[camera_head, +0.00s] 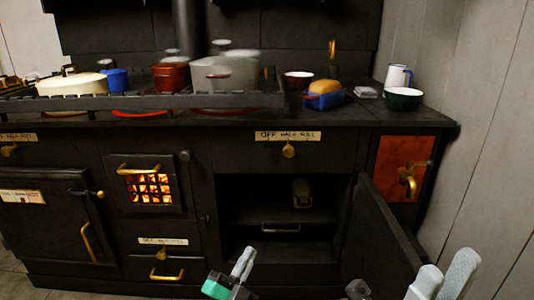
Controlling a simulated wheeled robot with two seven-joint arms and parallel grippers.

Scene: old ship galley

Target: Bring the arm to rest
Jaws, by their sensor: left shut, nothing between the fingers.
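My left gripper (244,259) is at the bottom middle of the head view, in front of the stove's open lower compartment. Its two pale fingers are close together with nothing between them, and a green part shows below them. My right gripper (445,271) is at the bottom right, in front of the open compartment door and near the wall. Its two pale fingers point up. Most of both arms is out of view.
The black stove (190,216) has an open door (381,235) on the right. Its compartment holds a small item (301,193). On top stand a grey pot (226,73), a red pot (171,74), a blue bread dish (325,100) and a green bowl (403,99). A pale wall (478,130) closes the right.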

